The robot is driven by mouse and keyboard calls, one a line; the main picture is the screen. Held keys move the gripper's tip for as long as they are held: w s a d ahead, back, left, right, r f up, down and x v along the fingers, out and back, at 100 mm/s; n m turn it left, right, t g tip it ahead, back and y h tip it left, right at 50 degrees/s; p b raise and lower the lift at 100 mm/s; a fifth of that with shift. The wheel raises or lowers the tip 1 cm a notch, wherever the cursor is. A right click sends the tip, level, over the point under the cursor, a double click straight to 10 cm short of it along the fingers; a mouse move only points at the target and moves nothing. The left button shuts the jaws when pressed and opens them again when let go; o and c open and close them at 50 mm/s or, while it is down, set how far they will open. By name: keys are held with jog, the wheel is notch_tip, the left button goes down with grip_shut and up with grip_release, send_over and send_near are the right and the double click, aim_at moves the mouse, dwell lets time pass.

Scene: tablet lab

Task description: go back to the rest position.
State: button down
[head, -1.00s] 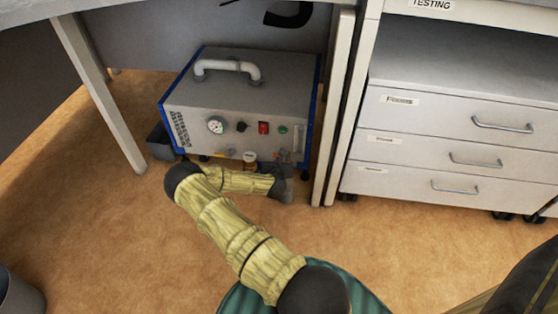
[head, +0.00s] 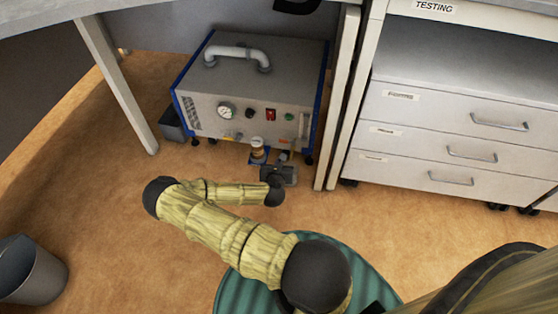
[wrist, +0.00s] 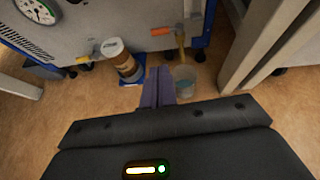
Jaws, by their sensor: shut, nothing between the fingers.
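My gripper (wrist: 158,88) is shut, with its two fingers together and nothing between them. In the head view my gripper (head: 284,158) is low, just in front of the grey machine (head: 250,85) with blue edges and a pipe handle. In the wrist view, a jar (wrist: 124,62) with a white lid and brown label stands left of the fingers on a blue base. A clear beaker (wrist: 183,80) stands just right of the fingers, under a small tap with an orange handle (wrist: 162,31). The jar also shows in the head view (head: 257,147).
A white drawer cabinet (head: 450,140) stands right of the machine, past a white table leg (head: 345,110). Another leg (head: 125,90) stands at left. A grey bin (head: 30,272) is at lower left. A dark box (head: 172,124) sits beside the machine.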

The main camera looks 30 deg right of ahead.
jog(key=shift+w, duration=0.1)
dwell(0.3)
jog(key=s+a+r+m+g+y+p, duration=0.2)
jog(key=a+r+m+g+p, duration=0.1)
jog(key=a+r+m, duration=0.55)
jog(key=s+a+r+m+g+y+p, duration=0.25)
jog(key=a+r+m, duration=0.25)
jog(key=r+m, duration=0.55)
jog(key=s+a+r+m+g+y+p, duration=0.15)
jog(key=s+a+r+m, duration=0.3)
jog(key=r, duration=0.65)
jog(key=s+a+r+m+y+p, duration=0.25)
jog(key=s+a+r+m, duration=0.2)
jog(key=r, duration=0.55)
jog(key=w+p+v, duration=0.2)
jog(key=p+v, duration=1)
jog(key=p, duration=0.1)
jog(key=w+a+r+p+v, duration=0.1)
jog(key=w+p+v, duration=0.2)
jog(key=p+v, duration=0.9)
jog(key=w+r+p+v, duration=0.1)
jog(key=w+p+v, duration=0.2)
jog(key=p+v, duration=1)
jog(key=shift+s+p, duration=0.25)
jog(key=shift+p, duration=0.05)
jog(key=shift+d+h, duration=0.1)
jog(key=shift+h, duration=0.15)
